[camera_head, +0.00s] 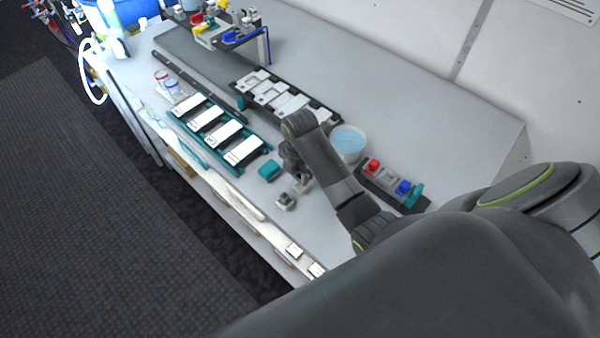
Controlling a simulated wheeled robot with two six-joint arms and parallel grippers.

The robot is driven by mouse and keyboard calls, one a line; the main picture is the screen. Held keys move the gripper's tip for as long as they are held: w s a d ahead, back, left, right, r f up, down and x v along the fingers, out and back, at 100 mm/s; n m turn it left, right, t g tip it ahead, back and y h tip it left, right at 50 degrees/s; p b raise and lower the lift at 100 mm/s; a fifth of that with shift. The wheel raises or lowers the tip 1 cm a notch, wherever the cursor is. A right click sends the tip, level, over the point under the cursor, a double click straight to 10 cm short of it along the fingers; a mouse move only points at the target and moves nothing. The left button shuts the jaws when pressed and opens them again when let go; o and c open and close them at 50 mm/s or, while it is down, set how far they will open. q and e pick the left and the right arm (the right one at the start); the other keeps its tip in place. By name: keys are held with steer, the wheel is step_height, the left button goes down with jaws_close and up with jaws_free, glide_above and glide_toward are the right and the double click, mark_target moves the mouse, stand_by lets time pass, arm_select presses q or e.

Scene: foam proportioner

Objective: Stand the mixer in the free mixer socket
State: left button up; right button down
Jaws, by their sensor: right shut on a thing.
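My right gripper (298,178) points down over the front part of the bench and is shut on a small light-grey piece at its tips, probably the mixer; my own fingers hide much of it. A small grey block (285,201) sits on the bench just in front of the gripper. I cannot tell whether the two touch. A dark base (409,205) with a red, a grey and a blue part and a teal end stands to the right, beyond my forearm. I cannot make out which place is the free mixer socket. My left gripper is out of view.
A teal rack (220,136) with several white-topped cards lies left of the gripper, a teal block (269,170) beside it. A dark tray (243,86) of white pieces and a tub of blue liquid (348,143) stand behind. The bench's right side is clear.

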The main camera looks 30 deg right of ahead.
steer(key=shift+f, duration=0.15)
steer(key=shift+f+b, duration=0.3)
steer(key=shift+f, duration=0.5)
steer(key=c, duration=0.8)
jaws_free()
steer(key=shift+o, duration=0.2)
steer(key=shift+r, duration=0.1)
step_height(320, 180, up, 7)
steer(key=shift+f+p, duration=0.2)
steer(key=shift+p, duration=0.1)
steer(key=shift+r, duration=0.6)
